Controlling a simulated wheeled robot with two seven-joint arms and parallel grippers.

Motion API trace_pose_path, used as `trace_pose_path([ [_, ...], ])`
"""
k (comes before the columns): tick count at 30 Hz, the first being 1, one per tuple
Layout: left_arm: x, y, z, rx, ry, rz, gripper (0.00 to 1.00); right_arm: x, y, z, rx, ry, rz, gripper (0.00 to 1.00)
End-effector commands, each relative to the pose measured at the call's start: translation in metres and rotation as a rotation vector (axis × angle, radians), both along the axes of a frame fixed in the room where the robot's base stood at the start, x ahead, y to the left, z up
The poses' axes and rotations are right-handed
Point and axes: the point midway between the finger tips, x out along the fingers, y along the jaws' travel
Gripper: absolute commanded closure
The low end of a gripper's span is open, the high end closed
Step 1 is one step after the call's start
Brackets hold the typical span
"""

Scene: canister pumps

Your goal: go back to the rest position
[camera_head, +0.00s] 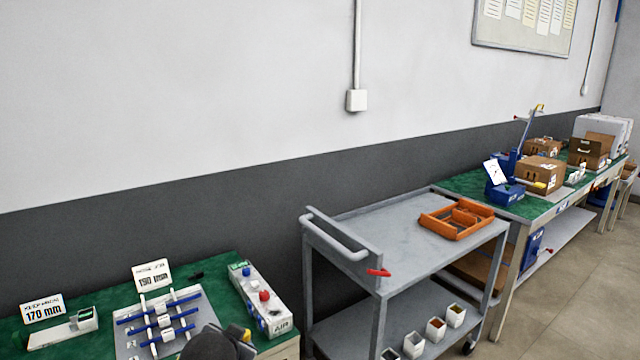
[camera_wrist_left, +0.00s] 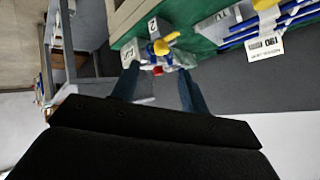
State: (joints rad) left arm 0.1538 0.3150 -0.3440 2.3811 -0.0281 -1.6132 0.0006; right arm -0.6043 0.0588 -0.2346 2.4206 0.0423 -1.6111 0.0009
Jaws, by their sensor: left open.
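My left gripper (camera_wrist_left: 159,72) shows in the left wrist view with its two blue-grey fingers apart and nothing held between them. Beyond the fingertips is a white box with red and blue knobs (camera_wrist_left: 130,52), and a yellow part shows beside it. In the head view this white box (camera_head: 262,300) sits on the green bench top at lower left. A dark rounded shape with a yellow part is at the bottom edge of the head view; I cannot tell which part it is. My right gripper is not in view.
The green bench (camera_head: 215,268) carries a rack with blue bars (camera_head: 186,300) and a 170 mm sign (camera_head: 43,309). A grey cart (camera_head: 400,222) to its right holds an orange tray (camera_head: 456,234) on top and several white cups below. A second bench with boxes stands at far right.

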Motion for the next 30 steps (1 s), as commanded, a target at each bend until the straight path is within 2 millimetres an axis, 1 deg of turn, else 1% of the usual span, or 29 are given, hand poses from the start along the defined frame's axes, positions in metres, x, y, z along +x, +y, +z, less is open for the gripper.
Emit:
trace_pose_path([
  [1, -0.013, -0.005, -0.014, -0.032, 0.037, -0.006, 0.55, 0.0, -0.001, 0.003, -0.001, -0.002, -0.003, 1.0],
  [3, -0.03, -0.01, -0.031, -0.07, 0.082, -0.01, 0.55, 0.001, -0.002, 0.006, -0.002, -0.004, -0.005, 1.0],
  [7, -0.062, -0.017, -0.062, -0.132, 0.16, -0.008, 0.55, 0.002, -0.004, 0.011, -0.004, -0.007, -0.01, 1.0],
  [14, -0.12, -0.022, -0.114, -0.208, 0.294, 0.037, 0.55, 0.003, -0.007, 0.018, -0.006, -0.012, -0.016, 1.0],
  [20, -0.178, -0.026, -0.158, -0.256, 0.42, 0.082, 0.55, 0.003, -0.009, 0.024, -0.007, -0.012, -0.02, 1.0],
  [21, -0.19, -0.027, -0.167, -0.264, 0.447, 0.091, 0.55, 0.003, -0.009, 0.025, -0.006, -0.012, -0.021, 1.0],
  [23, -0.209, -0.029, -0.179, -0.275, 0.487, 0.102, 0.55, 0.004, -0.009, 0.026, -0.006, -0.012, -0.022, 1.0],
  [27, -0.255, -0.036, -0.204, -0.298, 0.577, 0.124, 0.55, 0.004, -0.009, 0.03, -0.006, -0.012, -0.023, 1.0],
  [30, -0.284, -0.04, -0.217, -0.306, 0.632, 0.134, 0.55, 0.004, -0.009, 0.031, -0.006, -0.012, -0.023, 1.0],
])
